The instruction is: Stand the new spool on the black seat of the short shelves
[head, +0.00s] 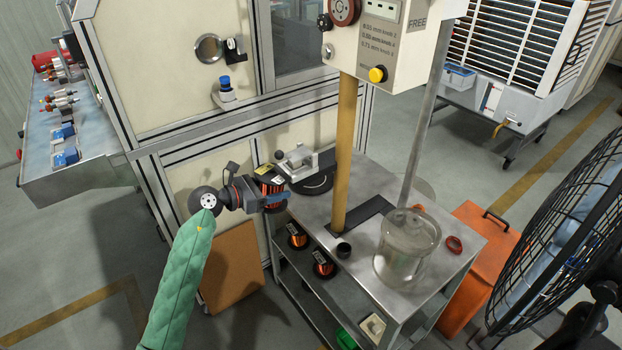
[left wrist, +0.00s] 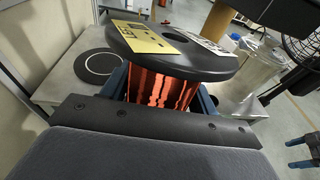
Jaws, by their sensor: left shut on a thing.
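My left gripper (head: 266,196) comes in from the left and is shut on the new spool (head: 272,189), held upright at the near left edge of the short shelves (head: 360,188). The spool has copper wire and a black top flange with a yellow label; it also shows in the left wrist view (left wrist: 160,87), its winding between the blue fingers. The black seat (head: 318,184) is a flat round disc with a pale ring on the shelves' top, just right of the spool; it shows bare in the left wrist view (left wrist: 98,64).
A metal fixture (head: 298,159) is by the seat. A wooden post (head: 345,150) and a glass jar (head: 405,245) rise from the top to the right. Two copper spools (head: 297,236) sit on the shelf below. A fan (head: 560,230) stands at right.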

